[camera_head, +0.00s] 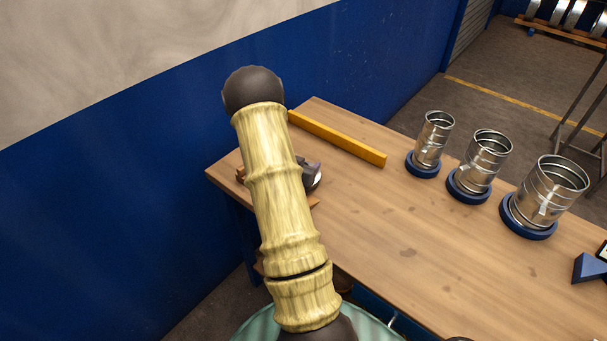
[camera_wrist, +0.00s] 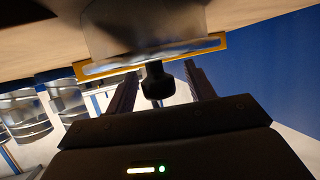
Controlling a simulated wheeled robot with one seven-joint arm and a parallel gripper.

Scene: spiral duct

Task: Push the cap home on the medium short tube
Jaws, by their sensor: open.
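Three open metal tubes stand upright in blue bases on the wooden table in the head view. The middle-sized tube (camera_head: 485,160) is between the smaller tube (camera_head: 433,138) and the larger tube (camera_head: 548,190). No cap shows on their open tops. In the wrist view my gripper (camera_wrist: 160,72) is open, its two dark fingers apart. A black knob (camera_wrist: 157,84) shows between the fingers, with a blurred pale grey piece (camera_wrist: 145,30) behind it; I cannot tell whether this is the cap. In the head view my arm hides most of the gripper.
A yellow bar (camera_head: 338,138) lies along the table's (camera_head: 400,235) back edge. A blue wedge-shaped thing (camera_head: 588,268) is at the right edge. A blue wall (camera_head: 120,200) stands at the left. The table's front middle is clear. Tubes also show at left in the wrist view.

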